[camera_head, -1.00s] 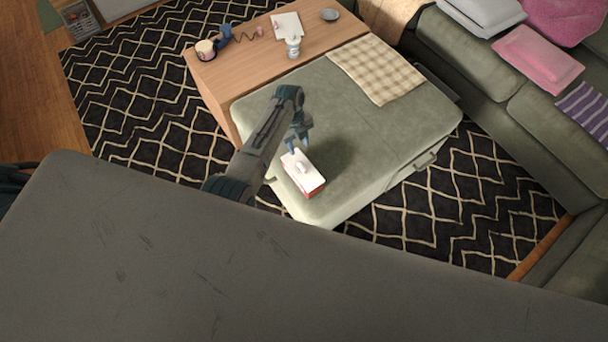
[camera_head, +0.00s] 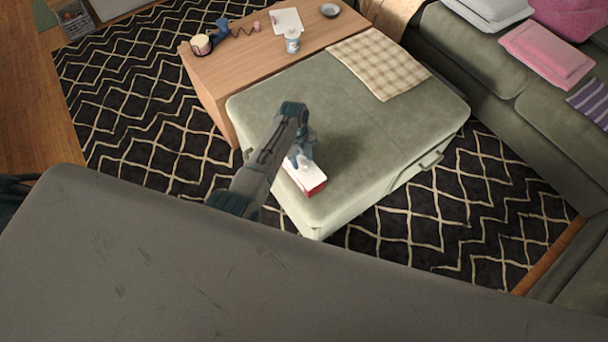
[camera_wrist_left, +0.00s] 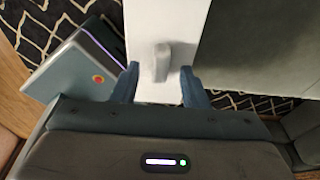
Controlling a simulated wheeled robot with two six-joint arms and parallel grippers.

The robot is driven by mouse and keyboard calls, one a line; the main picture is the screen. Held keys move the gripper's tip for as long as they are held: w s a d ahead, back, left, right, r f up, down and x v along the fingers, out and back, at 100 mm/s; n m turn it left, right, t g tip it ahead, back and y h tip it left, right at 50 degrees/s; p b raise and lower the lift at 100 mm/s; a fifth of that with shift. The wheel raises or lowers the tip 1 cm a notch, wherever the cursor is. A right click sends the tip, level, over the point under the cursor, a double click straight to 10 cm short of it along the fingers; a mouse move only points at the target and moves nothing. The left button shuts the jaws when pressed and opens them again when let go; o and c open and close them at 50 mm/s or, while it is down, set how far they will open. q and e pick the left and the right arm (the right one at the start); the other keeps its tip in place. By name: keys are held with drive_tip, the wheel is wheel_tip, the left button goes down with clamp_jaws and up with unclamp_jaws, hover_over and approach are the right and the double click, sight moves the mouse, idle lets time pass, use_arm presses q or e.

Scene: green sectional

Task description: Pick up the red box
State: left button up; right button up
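The red box (camera_head: 311,187) has a white top and a red side, and lies near the front corner of the green ottoman (camera_head: 350,212). My left gripper (camera_head: 302,162) is over the box and hides part of its top. In the left wrist view, the box's white top (camera_wrist_left: 170,20) shows with a small pale upright piece (camera_wrist_left: 162,62) on it. The fingers of my left gripper (camera_wrist_left: 158,84) are apart, one on each side of that piece, with gaps showing. Whether they touch the box cannot be told. My right gripper is not in view.
A wooden table (camera_head: 262,62) behind the ottoman holds a cup (camera_head: 201,44), a jar (camera_head: 292,41) and a bowl (camera_head: 329,10). A checked cloth (camera_head: 378,66) lies on the ottoman's far end. A green sofa (camera_head: 545,115) stands at right. The ottoman's middle is clear.

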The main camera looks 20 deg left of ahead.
use_arm(q)
drive_tip(key=shift+f, duration=0.5)
drive_tip(key=shift+f, duration=0.1)
idle(0.7)
drive_tip(key=shift+c, duration=0.4)
clamp_jaws()
